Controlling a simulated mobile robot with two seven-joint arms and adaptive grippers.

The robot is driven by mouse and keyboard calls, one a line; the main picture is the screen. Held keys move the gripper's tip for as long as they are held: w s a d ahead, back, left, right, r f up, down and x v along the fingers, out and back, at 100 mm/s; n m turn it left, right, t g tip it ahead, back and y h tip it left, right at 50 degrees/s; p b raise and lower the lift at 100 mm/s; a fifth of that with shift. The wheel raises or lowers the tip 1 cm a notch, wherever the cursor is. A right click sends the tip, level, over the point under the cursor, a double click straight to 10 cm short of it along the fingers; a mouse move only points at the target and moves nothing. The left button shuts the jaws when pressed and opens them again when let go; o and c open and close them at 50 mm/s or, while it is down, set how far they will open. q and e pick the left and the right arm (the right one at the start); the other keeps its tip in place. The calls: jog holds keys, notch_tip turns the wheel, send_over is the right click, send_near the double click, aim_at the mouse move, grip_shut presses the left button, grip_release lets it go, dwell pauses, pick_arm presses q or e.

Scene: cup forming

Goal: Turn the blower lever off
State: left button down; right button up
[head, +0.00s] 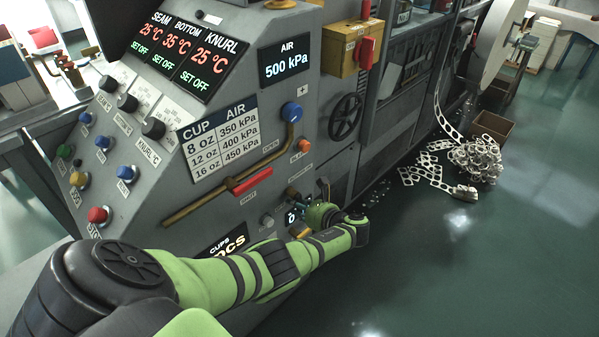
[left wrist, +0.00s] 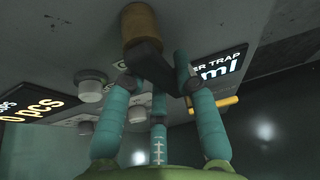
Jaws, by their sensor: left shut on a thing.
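My left arm reaches across the head view to the lower right part of the grey machine panel. Its left gripper (head: 318,214) is close against the panel there, and its fingers are small and partly hidden by the wrist. In the left wrist view, the teal fingers (left wrist: 158,64) are closed around the dark arm of a lever with a brown rounded end (left wrist: 138,20). I take this to be the blower lever; its label is not readable. Its position, on or off, cannot be told. My right gripper is not in view.
Grey knobs (left wrist: 91,88) and a yellow handle (left wrist: 228,101) sit near the fingers. Above the gripper, the panel has a red-handled lever (head: 252,182) and a black handwheel (head: 345,117).

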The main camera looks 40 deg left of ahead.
pick_arm(q)
jog(key=shift+s+m, duration=0.25)
jog(key=shift+m, duration=0.05)
dwell(0.4)
jog(key=c, duration=0.9)
grip_release()
jog(key=shift+c, duration=0.2)
jog(key=shift+d+r, duration=0.1)
jog(key=shift+d, duration=0.15)
jog(key=w+v, duration=0.1)
jog(key=v, duration=1)
jog(key=shift+s+d+r, duration=0.15)
jog(key=shift+s, duration=0.2)
